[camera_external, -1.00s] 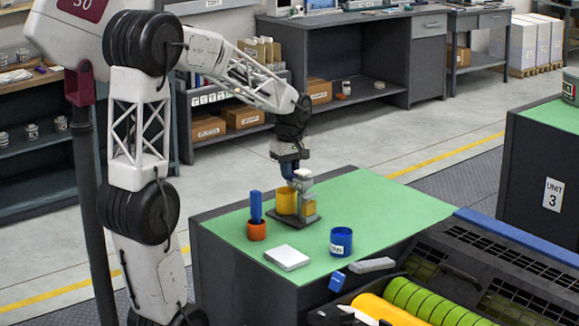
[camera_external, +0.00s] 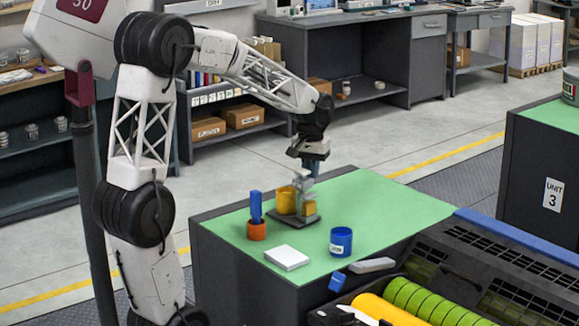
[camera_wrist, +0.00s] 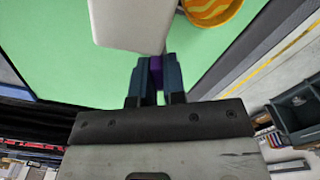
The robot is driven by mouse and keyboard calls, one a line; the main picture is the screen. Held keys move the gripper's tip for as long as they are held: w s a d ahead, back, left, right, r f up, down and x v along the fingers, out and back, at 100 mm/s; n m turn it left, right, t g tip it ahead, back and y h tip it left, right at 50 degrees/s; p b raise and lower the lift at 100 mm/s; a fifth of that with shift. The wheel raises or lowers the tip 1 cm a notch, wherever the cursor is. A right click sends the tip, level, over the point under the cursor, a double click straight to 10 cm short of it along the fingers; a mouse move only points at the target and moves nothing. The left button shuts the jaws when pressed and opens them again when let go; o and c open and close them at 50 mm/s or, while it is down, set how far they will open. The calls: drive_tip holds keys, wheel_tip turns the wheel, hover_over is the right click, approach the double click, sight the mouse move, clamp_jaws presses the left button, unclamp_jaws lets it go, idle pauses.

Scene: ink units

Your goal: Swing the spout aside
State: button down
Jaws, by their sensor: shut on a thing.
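The dispenser stand (camera_external: 303,190) has a grey post and head on a dark base plate (camera_external: 298,219), with a yellow block on its front. The pale grey spout part (camera_wrist: 130,25) shows large in the wrist view. My gripper (camera_wrist: 155,78) is shut on a small purple tab (camera_wrist: 156,70) at the near edge of this pale part. In the external view my gripper (camera_external: 312,168) is just behind and right of the stand's head, fingers pointing down and partly hidden. A yellow cup (camera_external: 286,201) stands left of the post; its orange inside shows in the wrist view (camera_wrist: 210,8).
On the green bench top (camera_external: 390,205) are an orange holder (camera_external: 257,231) with a blue block (camera_external: 256,206), a white flat box (camera_external: 287,257) and a blue labelled cup (camera_external: 341,241). The right part of the top is clear.

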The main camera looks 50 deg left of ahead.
drive_tip(key=shift+w+d+m, duration=0.25)
drive_tip(key=shift+d+m, duration=0.25)
drive_tip(key=shift+m, duration=0.5)
drive_tip(key=c, duration=1.2)
unclamp_jaws()
drive_tip(key=shift+r, duration=0.2)
wheel_tip(320, 180, up, 8)
drive_tip(key=shift+f, duration=0.25)
